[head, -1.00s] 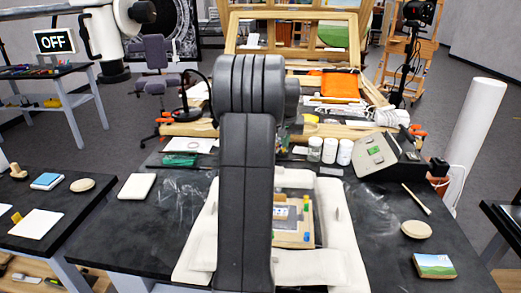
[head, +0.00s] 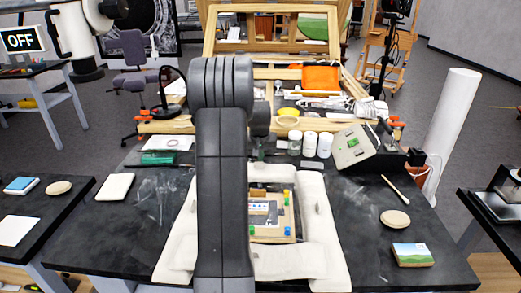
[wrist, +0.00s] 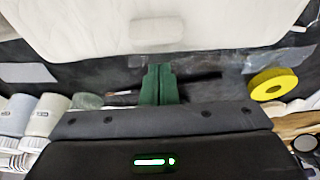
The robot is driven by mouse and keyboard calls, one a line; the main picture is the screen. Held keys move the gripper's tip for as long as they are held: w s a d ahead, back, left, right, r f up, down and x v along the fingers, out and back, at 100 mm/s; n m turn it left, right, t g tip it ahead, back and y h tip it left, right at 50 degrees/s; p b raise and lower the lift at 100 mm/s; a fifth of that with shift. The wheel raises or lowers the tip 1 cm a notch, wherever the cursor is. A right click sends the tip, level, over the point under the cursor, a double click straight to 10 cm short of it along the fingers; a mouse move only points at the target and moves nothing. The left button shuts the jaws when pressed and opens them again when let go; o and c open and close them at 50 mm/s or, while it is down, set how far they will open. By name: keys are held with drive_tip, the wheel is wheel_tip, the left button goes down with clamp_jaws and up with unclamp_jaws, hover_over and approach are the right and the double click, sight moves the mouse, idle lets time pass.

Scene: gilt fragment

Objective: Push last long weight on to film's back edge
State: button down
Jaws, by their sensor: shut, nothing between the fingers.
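A long white padded weight lies along the left (head: 178,225), right (head: 324,215) and front (head: 290,262) sides of the framed gilt fragment (head: 272,235). A pale strip (head: 285,170) shows behind the fragment, partly hidden by my arm. A broad white padded surface (wrist: 155,25) fills the top of the wrist view; I cannot tell which weight it is. My gripper's green fingers (wrist: 158,84) are shut and empty, apart from its edge in the picture. Clear, creased film seems to show on the dark table (head: 160,195).
Behind the fragment stand several jars (head: 310,145), a yellow tape roll (wrist: 273,84) and a grey device (head: 355,148). A small landscape picture (head: 413,254) and a round pale disc (head: 395,218) lie at right. A white block (head: 115,187) lies at left.

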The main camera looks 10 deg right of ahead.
sight(260, 163)
drive_tip(key=shift+s+a, duration=0.1)
drive_tip(key=shift+s, duration=0.3)
drive_tip(key=shift+f, duration=0.1)
drive_tip(key=shift+s+a+b, duration=0.3)
drive_tip(key=shift+s+b, duration=0.05)
drive_tip(key=shift+s, duration=0.55)
drive_tip(key=shift+s+a+b, duration=0.25)
drive_tip(key=shift+s+b, duration=0.05)
drive_tip(key=shift+s, duration=0.6)
